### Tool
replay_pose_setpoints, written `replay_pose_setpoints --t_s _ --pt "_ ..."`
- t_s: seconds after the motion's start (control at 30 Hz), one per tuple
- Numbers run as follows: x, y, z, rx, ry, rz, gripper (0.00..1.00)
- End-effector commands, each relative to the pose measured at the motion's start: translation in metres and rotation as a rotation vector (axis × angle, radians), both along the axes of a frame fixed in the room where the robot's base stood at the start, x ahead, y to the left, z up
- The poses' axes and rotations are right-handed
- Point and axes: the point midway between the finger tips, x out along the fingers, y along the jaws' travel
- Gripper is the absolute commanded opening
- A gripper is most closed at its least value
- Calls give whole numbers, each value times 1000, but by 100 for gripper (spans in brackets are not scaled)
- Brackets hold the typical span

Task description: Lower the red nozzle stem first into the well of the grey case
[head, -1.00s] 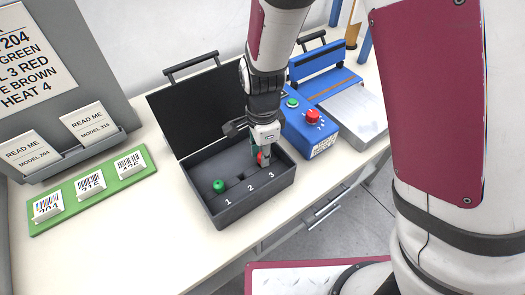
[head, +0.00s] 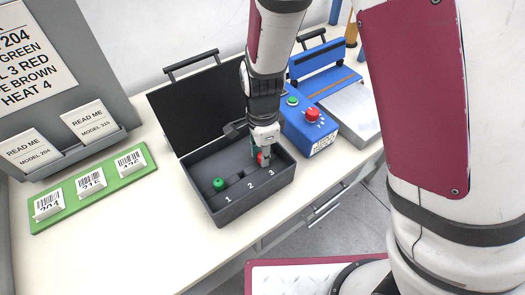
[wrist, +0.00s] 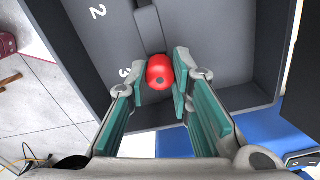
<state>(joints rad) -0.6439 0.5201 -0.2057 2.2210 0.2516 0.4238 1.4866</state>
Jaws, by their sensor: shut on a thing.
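The red nozzle (wrist: 160,72) is between my gripper's teal-padded fingertips (wrist: 162,88) in the wrist view. My gripper is shut on it, inside the right part of the open grey case (head: 226,205). In the head view, the red nozzle (head: 262,158) shows just beside my fingers, behind the mark 3. The stem and the well under it are hidden, so I cannot tell how deep the stem is. A green nozzle (head: 219,184) stands at the left, behind the mark 1.
A blue device (head: 312,138) with red and green buttons stands right of the case. The case's black lid (head: 195,110) is raised behind. A green board (head: 105,193) with labelled tags lies left. The table front left is clear.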

Motion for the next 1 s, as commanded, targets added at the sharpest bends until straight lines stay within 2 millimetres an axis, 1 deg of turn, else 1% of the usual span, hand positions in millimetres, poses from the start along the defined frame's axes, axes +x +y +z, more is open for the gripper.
replay_pose_setpoints --t_s 0.33,0.37,0.4,0.43,0.47,0.8,0.93,1.0 --pt "0 0 -2 0 0 0 0" --pt "0 0 -2 0 0 0 25" --pt "0 0 -2 0 0 0 34" --pt "0 0 -2 0 0 0 41" --pt "0 0 -2 0 0 0 44" --pt "0 0 0 0 -1 0 44" --pt "1 1 12 2 -3 1 44" --pt "1 1 24 3 -5 2 44"
